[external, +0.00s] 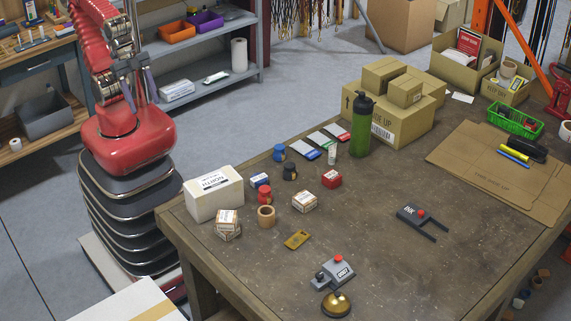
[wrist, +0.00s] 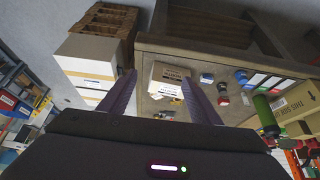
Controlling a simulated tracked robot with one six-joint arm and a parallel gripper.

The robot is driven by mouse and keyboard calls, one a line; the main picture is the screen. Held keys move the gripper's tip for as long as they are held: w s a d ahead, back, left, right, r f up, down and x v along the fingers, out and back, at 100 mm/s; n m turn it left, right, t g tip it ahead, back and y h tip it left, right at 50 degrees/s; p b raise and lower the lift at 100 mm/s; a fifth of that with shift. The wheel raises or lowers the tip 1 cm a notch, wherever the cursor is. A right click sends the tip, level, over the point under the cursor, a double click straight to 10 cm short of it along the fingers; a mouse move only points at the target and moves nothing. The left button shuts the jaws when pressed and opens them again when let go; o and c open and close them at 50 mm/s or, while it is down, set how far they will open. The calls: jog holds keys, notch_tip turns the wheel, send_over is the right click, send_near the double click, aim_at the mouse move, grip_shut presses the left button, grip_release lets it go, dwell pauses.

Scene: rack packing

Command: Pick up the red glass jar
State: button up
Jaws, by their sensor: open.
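The red glass jar (external: 264,194) stands upright on the workbench (external: 370,240) in the external view, between a blue box and a tan cup. My gripper (external: 139,92) hangs high at the upper left, left of the bench and well away from the jar. In the wrist view my gripper (wrist: 163,80) has its two purple fingers spread wide with nothing held between them. A small red thing (wrist: 222,88) right of the right finger seems to be the jar, but it is too small to be sure.
A white box (external: 214,193), a blue box (external: 259,180), a tan cup (external: 266,216), a dark jar (external: 290,172) and small cartons (external: 305,201) crowd around the jar. A blue jar (external: 279,153) and a red box (external: 331,179) are close by.

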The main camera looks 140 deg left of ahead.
jog(key=n+g+h, duration=0.1)
jog(key=n, duration=3.1)
send_near(265, 188)
notch_tip(265, 188, up, 2)
jog(key=shift+s+a+n, duration=0.2)
jog(key=shift+s+n, duration=0.2)
jog(key=shift+n, duration=0.4)
jog(key=shift+x, duration=4.25)
